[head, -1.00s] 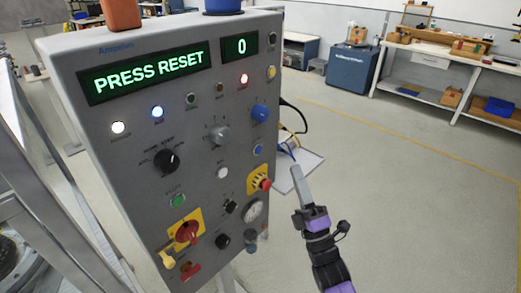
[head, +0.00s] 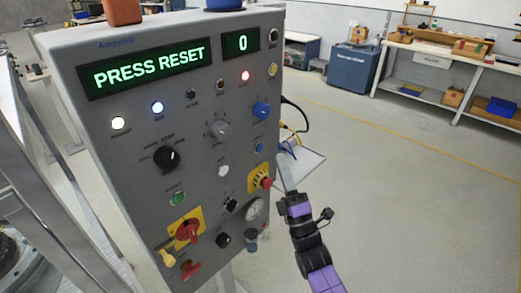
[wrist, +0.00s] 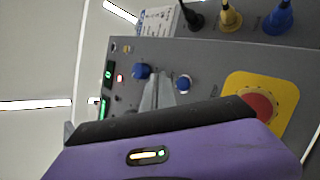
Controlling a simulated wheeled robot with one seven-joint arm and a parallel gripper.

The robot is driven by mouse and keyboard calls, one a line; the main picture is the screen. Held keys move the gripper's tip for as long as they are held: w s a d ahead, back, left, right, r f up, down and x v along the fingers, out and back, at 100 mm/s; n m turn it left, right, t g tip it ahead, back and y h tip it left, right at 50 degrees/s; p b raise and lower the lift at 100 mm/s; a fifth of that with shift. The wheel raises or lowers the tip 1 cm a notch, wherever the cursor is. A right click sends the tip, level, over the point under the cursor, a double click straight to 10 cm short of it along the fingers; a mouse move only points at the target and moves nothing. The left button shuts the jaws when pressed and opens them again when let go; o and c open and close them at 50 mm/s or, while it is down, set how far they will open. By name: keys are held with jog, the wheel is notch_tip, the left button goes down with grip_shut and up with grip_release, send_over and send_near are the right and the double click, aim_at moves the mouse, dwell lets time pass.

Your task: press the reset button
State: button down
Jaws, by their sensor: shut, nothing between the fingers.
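A grey control panel (head: 130,120) stands at the left, its green display (head: 150,68) reading "PRESS RESET". A small blue push button (head: 259,147) sits on its right side, below a blue knob (head: 261,110) and above the red emergency stop (head: 265,182). The small labels are too blurred to read, so I cannot confirm which button is reset. In the wrist view the blue button (wrist: 184,83) is just right of my fingertips. My gripper (head: 284,162) is shut and empty, off the panel's right edge; I see no contact.
A white button (head: 223,171), a green button (head: 179,199) and a red rotary switch (head: 188,231) are on the same panel. Cables and a pale plate (head: 308,165) lie behind my gripper. The floor at the right is open, with a workbench (head: 440,60) far back.

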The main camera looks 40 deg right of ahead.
aim_at(259, 148)
jog(key=shift+w+b, duration=0.9)
jog(key=shift+w, duration=0.85)
jog(key=shift+w+a+b, duration=0.1)
jog(key=shift+w+b, duration=0.05)
jog(key=shift+b, duration=0.15)
dwell(0.5)
jog(key=shift+w, duration=0.25)
jog(key=shift+w+b, duration=0.45)
jog(key=shift+b, duration=0.1)
dwell(0.6)
jog(key=shift+s, duration=0.85)
